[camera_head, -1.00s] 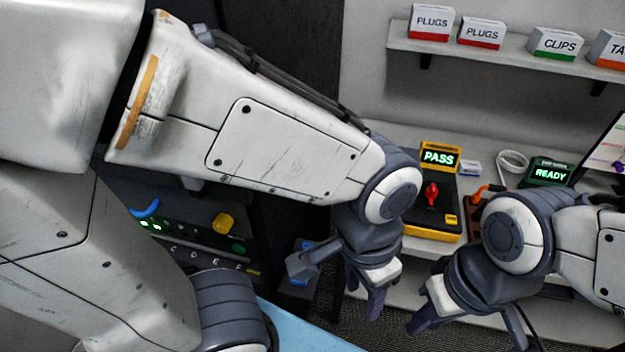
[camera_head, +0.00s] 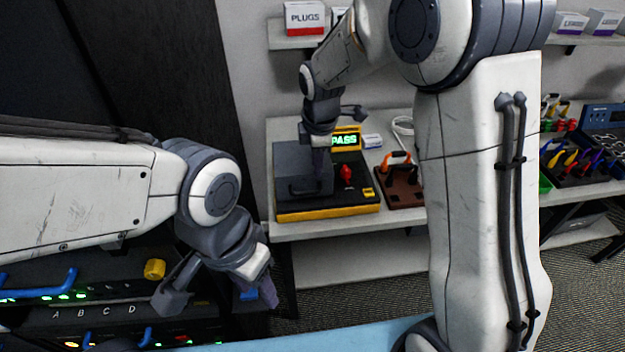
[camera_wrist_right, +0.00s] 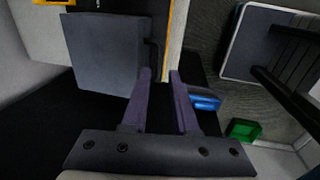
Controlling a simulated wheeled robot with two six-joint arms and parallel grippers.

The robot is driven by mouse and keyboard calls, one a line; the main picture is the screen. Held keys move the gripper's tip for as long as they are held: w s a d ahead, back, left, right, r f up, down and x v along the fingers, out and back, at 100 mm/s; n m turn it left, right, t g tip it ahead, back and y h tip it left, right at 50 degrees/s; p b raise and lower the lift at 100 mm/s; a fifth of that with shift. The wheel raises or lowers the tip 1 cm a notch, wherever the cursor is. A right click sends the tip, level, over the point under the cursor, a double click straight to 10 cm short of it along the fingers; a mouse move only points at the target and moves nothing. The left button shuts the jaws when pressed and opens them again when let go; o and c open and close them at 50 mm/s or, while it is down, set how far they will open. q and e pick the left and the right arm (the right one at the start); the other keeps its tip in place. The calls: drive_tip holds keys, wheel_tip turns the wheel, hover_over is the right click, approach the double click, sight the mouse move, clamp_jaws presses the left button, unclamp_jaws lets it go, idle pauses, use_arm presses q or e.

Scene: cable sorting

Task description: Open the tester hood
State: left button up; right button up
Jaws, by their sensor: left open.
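The tester (camera_head: 330,210) is a black and yellow box on the back bench, with a lit PASS display (camera_head: 344,140) and a red lever (camera_head: 346,173). Its grey hood (camera_head: 292,183) covers the left part and looks closed. In the right wrist view the hood (camera_wrist_right: 98,50) is a flat grey plate with a dark handle (camera_wrist_right: 153,57) on its edge. My right gripper (camera_head: 320,188) points down over the hood. Its fingers (camera_wrist_right: 160,74) are apart, with the left fingertip close to the handle; contact is unclear. My left gripper (camera_head: 222,298) is open and empty, low at the left.
A lettered rack (camera_head: 95,310) with blue cables and a yellow knob (camera_head: 154,269) is lower left. A blue surface (camera_head: 330,338) lies in front. My right arm hides part of the bench.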

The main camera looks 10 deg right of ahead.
sight(315, 191)
drive_tip(key=f, duration=0.3)
drive_tip(key=w+f+p, duration=0.1)
drive_tip(key=f, duration=0.2)
drive_tip(key=w+f+p, duration=0.1)
drive_tip(key=f, duration=0.3)
drive_tip(key=shift+f, duration=0.1)
clamp_jaws()
idle(1.1)
